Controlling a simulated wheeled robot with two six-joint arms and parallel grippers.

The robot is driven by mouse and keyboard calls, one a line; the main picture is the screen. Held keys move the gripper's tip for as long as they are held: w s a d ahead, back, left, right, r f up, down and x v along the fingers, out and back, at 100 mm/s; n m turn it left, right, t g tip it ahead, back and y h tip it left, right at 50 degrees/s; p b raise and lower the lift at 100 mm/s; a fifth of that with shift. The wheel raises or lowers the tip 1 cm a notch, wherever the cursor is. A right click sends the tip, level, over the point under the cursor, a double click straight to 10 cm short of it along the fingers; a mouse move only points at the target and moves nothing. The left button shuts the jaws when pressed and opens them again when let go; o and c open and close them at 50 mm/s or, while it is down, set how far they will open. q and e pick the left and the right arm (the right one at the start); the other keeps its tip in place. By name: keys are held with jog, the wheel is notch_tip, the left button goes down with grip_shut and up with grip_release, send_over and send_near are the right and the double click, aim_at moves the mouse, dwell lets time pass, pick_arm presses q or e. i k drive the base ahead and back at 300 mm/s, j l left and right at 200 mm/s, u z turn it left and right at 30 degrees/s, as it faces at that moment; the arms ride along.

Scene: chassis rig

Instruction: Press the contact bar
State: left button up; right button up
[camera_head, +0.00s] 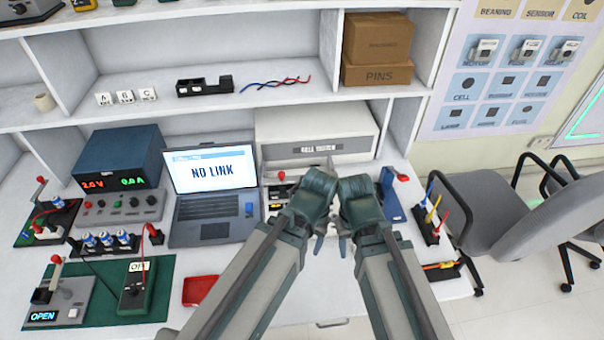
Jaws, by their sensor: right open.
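I cannot pick out the contact bar with certainty; my two arms cover the middle of the bench, where it may be hidden. My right gripper (343,245) is open, low in the middle, mostly behind its own wrist. My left gripper (318,243) is close beside it, and only a small part shows, so its jaws cannot be read. I see nothing held. The laptop (212,190) stands open left of my arms, and its screen reads "NO LINK".
A pale box (315,130) stands behind my wrists. A blue power supply (118,157) and a green mat (110,295) with switches are at left. A blue part (391,195) and cable holder (428,225) are at right, beside chairs (490,215).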

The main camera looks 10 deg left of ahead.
aim_at(282, 179)
jog(key=k+j, duration=0.1)
jog(key=k, duration=0.9)
